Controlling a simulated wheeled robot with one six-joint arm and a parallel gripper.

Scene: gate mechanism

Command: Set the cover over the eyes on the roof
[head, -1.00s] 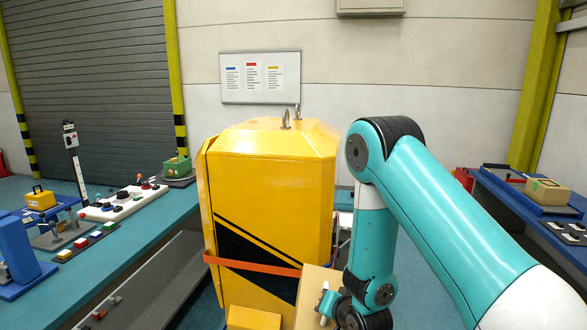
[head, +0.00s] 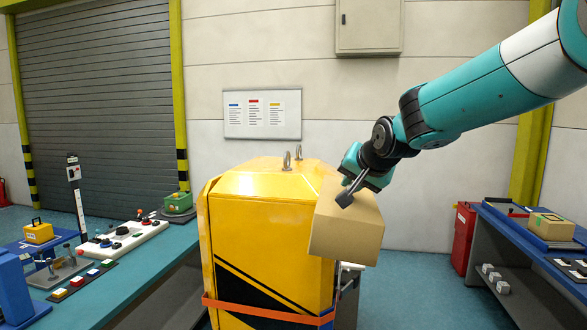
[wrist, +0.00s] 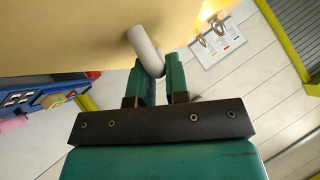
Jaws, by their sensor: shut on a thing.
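The cover is a tan box (head: 345,225), held tilted beside the upper right of the yellow cabinet (head: 255,235). It also fills the top of the wrist view (wrist: 60,35). My gripper (wrist: 150,75) is shut on the cover's pale rod-like handle (wrist: 146,50). In the head view my gripper (head: 352,185) is at the box's upper face. Two metal eyes stand on the cabinet's roof (head: 250,185): the near eye (head: 286,161) and the far eye (head: 298,153). Both eyes are uncovered. The box hides part of the roof's right edge.
An orange strap (head: 255,313) crosses the cabinet front. A blue-green bench (head: 150,255) with switches and small devices runs along the left. A blue table (head: 530,235) with a box stands at right. The air above the roof is clear.

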